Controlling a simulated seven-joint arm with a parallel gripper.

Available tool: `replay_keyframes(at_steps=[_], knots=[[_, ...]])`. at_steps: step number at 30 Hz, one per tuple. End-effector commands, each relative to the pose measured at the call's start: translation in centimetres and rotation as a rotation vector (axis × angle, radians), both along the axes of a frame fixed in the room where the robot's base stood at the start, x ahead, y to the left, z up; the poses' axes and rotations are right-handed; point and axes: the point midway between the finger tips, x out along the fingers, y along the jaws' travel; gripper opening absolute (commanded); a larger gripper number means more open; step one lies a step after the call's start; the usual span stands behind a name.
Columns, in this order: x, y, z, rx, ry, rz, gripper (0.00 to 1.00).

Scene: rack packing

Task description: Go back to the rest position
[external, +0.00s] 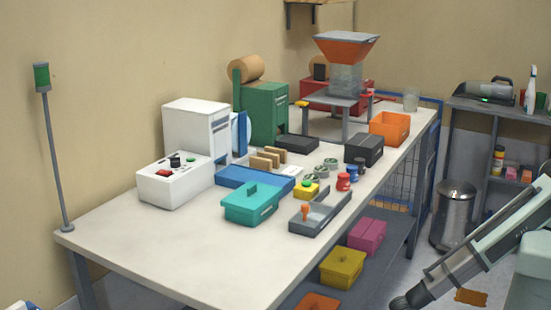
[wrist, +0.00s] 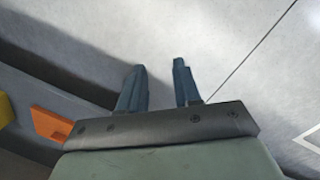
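My gripper (wrist: 158,85) shows in the wrist view with its two dark blue fingers apart and nothing between them. Pale grey floor lies behind the fingers. In the external view my arm comes in from the right edge and slopes down to the lower right of the picture, in front of the table. I cannot make out the fingers there. The arm is clear of the white table (external: 130,232) and touches nothing that I can see.
On the table stand a teal lidded box (external: 251,204), a grey tray (external: 310,222) and an orange bin (external: 389,128). Yellow (external: 342,268) and magenta (external: 367,236) boxes sit on the lower shelf. A metal trash bin (external: 455,216) stands behind my arm.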

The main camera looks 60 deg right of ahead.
Motion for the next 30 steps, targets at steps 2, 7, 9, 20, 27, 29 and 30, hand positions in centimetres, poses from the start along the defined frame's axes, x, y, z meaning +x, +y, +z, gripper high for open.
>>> replay_keyframes(at_steps=[2,7,9,20,27,29,30], knots=[[-1.2,-3.3,0.1,-0.016,0.038,-0.058,0.33],[-3.7,-9.1,0.1,-0.043,0.115,-0.173,0.33],[-4.9,-11.2,0.2,-0.051,0.15,-0.221,0.33],[-12.6,-20.0,1.6,-0.073,0.328,-0.46,0.33],[-17.5,-23.1,2.9,-0.068,0.433,-0.592,0.33],[-18.3,-23.5,3.1,-0.066,0.452,-0.613,0.33],[-18.7,-23.7,3.2,-0.064,0.462,-0.625,0.33]])
